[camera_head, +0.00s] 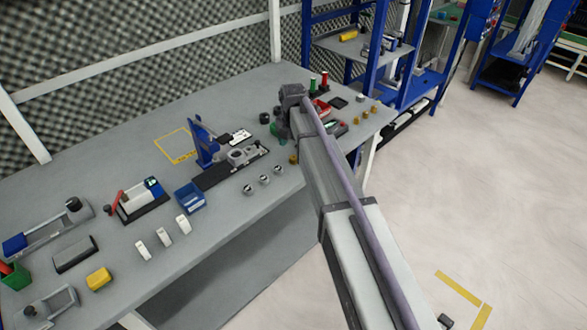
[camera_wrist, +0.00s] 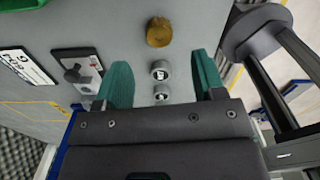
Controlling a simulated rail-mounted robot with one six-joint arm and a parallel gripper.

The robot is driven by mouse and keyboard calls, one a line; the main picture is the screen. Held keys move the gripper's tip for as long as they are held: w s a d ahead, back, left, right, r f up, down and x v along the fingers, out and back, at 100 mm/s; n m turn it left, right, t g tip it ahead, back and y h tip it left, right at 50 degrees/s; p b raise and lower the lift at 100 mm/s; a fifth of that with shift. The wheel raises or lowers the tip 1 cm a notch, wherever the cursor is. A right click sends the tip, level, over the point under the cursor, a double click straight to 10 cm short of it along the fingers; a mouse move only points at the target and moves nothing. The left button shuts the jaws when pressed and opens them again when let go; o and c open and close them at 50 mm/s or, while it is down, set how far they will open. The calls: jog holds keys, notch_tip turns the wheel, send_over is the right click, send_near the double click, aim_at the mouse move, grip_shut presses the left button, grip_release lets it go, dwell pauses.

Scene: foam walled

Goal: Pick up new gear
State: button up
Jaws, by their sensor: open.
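A brass-coloured round piece with an uneven rim, which looks like a gear (camera_head: 293,158), lies on the grey bench near my gripper. It also shows in the wrist view (camera_wrist: 159,32), top centre, ahead of the fingertips. My gripper (camera_wrist: 161,60) is open and empty, its two green fingers spread apart. In the head view my gripper (camera_head: 278,130) is partly hidden behind my arm, over the bench's right part. More small brass-coloured pieces (camera_head: 375,109) lie near the bench's right end; I cannot tell which gear is the new one.
Several silver cylinders (camera_head: 264,180) stand in a row; two show between my fingers (camera_wrist: 160,70). A blue-posted fixture (camera_head: 203,145) is left of my gripper. Blue shelving (camera_head: 358,50) stands behind the bench's right end.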

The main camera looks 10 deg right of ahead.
aim_at(294, 157)
notch_tip(294, 157, down, 6)
jog(key=b, duration=0.5)
jog(key=shift+w+d, duration=0.15)
jog(key=shift+r, duration=0.2)
jog(key=c, duration=1)
